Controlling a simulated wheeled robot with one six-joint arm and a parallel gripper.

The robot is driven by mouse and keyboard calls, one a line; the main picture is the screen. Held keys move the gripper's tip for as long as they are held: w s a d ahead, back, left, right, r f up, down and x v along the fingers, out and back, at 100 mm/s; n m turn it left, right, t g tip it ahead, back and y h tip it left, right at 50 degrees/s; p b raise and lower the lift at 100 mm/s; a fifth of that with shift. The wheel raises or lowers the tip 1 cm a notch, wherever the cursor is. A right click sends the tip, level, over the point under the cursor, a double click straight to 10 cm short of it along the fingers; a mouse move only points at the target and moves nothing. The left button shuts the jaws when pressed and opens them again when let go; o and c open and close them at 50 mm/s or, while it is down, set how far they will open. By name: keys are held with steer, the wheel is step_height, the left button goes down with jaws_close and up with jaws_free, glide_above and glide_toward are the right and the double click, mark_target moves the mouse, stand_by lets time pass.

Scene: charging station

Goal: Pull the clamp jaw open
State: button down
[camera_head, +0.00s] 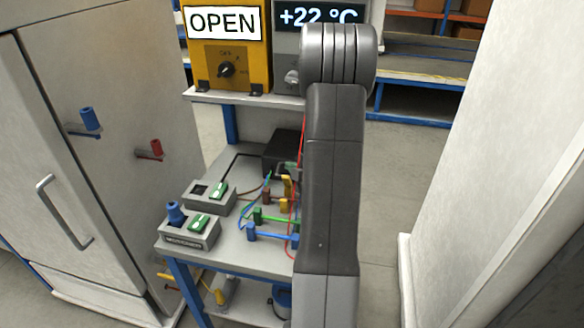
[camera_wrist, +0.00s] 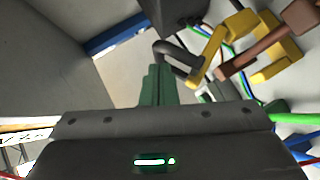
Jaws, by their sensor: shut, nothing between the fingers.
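My gripper (camera_wrist: 157,72) shows in the wrist view as two green fingers pressed together, with nothing between them. A dark grey curved bar (camera_wrist: 176,58) is just right of the fingertips; I cannot tell whether they touch. A yellow bracket-like part (camera_wrist: 222,52) and a brown part (camera_wrist: 250,56) lie further right. In the head view, yellow (camera_head: 286,190) and brown (camera_head: 266,195) parts stand on the bench (camera_head: 236,252), beside green (camera_head: 272,218) and blue (camera_head: 268,235) bars. I cannot tell which part is the clamp jaw. My arm hides the bench's right side in the head view.
A black box (camera_head: 283,152) is at the back. Thin coloured wires run among the parts. A yellow panel reading OPEN (camera_head: 226,60) stands behind. A white cabinet (camera_head: 130,75) is left.

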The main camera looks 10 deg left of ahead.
steer(key=shift+r, duration=0.1)
steer(key=w+g+p, duration=0.1)
steer(key=p, duration=0.1)
steer(key=w+m+g+p, duration=0.1)
steer(key=w+p, duration=0.1)
steer(key=shift+d+m+h, duration=0.1)
steer(key=shift+m+h, duration=0.2)
steer(key=shift+h, duration=0.1)
steer(key=shift+w+f+b, duration=0.2)
steer(key=shift+w+b, duration=0.3)
steer(key=shift+w, duration=0.3)
